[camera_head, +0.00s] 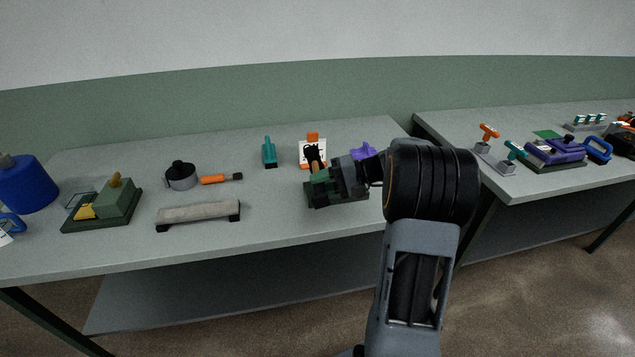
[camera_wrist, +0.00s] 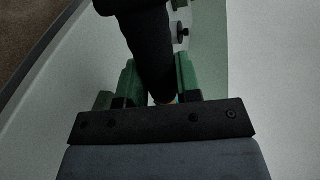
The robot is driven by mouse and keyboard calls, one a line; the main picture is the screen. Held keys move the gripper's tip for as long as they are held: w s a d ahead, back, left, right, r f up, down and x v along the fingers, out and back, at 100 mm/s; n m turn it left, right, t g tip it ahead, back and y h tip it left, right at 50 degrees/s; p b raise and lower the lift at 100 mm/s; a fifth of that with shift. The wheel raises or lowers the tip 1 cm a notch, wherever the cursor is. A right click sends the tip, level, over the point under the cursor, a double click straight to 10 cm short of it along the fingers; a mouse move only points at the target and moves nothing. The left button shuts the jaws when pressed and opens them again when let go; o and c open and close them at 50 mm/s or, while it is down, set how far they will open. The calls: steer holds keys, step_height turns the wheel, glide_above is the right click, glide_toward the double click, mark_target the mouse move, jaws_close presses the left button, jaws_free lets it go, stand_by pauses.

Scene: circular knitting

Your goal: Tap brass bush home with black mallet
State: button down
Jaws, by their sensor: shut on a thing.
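The black mallet (camera_wrist: 148,45) is between the green fingers of my gripper (camera_wrist: 158,85) in the wrist view and runs up out of the picture. In the head view, my gripper (camera_head: 318,190) is low over the right part of the near table, and a dark part of the mallet (camera_head: 315,162) rises from it. My gripper is shut on the mallet. A small brass-coloured piece (camera_head: 115,179), which looks like the bush, stands on top of a green block fixture (camera_head: 118,202) at the left, well away from my gripper.
On the table (camera_head: 270,220) are a grey bar (camera_head: 198,212), a dark round pot (camera_head: 180,177), an orange-handled tool (camera_head: 218,179), a teal item (camera_head: 269,153) and a white card stand (camera_head: 304,143). A blue container (camera_head: 28,185) stands far left. A second table (camera_head: 490,185) stands right.

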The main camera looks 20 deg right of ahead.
step_height(320, 180, down, 4)
steer(key=b, duration=0.3)
steer(key=shift+f, duration=0.15)
steer(key=shift+r+p, duration=1.35)
steer(key=shift+r, duration=1)
steer(key=shift+f, duration=0.1)
step_height(320, 180, down, 4)
steer(key=b, duration=0.3)
steer(key=shift+f+b, duration=0.25)
steer(key=shift+b, duration=0.15)
steer(key=shift+r, duration=0.1)
